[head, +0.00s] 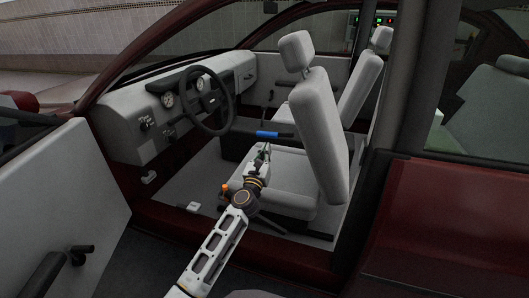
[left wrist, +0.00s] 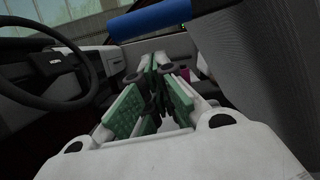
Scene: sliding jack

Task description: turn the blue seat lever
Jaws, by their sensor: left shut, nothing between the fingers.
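The blue seat lever (head: 267,134) shows in the head view as a short blue bar between the two front seats. In the left wrist view a large blue cylinder (left wrist: 150,18), which looks like the same lever, crosses the top of the picture beyond my fingers. My left gripper (head: 265,150) is just below the blue lever in the head view, over the near seat cushion. Its green-padded fingers (left wrist: 158,90) are shut and empty, and appear apart from the lever. My right gripper is not in view.
The near seat's backrest (head: 318,130) stands right of my left gripper. The steering wheel (head: 209,101) and dashboard (head: 130,120) are to the left. The open car door (head: 75,190) is at the far left. The door pillar (head: 400,90) stands at right.

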